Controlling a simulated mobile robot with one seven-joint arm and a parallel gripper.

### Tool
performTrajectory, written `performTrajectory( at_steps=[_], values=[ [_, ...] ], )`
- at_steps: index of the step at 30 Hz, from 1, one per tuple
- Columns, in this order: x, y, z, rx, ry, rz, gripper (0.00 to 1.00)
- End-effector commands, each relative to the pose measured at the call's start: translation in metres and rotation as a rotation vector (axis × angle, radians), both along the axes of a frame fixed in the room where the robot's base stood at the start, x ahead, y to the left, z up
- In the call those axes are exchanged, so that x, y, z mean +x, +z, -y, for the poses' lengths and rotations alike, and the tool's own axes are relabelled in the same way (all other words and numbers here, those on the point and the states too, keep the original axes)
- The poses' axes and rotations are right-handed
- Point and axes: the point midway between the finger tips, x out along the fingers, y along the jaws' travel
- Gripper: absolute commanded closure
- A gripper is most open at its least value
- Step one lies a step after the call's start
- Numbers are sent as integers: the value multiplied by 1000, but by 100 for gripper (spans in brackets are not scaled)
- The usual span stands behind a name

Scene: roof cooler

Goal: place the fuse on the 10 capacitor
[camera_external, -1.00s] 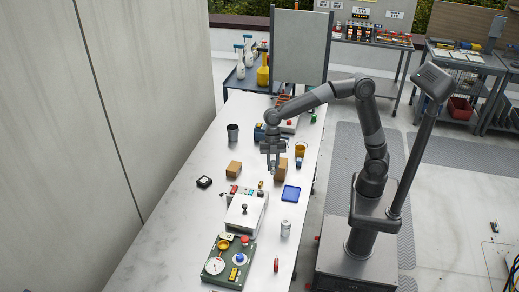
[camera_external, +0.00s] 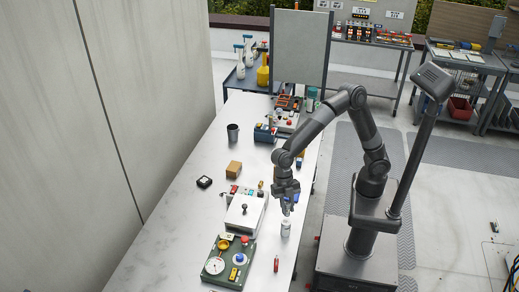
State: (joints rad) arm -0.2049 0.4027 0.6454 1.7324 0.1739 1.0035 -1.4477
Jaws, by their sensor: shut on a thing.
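My gripper (camera_external: 286,210) points down just above the silver-white cylinder (camera_external: 285,229), which I take to be the 10 capacitor; its marking is too small to read. The cylinder stands upright on the white table near its right edge. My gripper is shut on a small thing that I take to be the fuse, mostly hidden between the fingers. I cannot tell whether the held thing touches the top of the cylinder.
Left of the cylinder stands a pale box with a black knob (camera_external: 244,208). A green board with a gauge (camera_external: 229,262) and a small red item (camera_external: 276,264) lie nearer. A brown box (camera_external: 234,169), a black square item (camera_external: 204,182) and a dark cup (camera_external: 233,132) stand farther back.

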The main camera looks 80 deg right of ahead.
Motion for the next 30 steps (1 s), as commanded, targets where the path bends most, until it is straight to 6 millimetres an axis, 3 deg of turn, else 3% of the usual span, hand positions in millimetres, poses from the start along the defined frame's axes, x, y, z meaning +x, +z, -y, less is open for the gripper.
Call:
performTrajectory(
  at_steps=[11, 22, 23, 30],
  values=[
    [-1, -40, -2, -3, 0, -2, 100],
    [0, -45, -2, -1, -1, 0, 100],
    [0, -45, -2, -1, -1, 0, 76],
    [0, -44, -2, -1, -1, 0, 56]
  ],
)
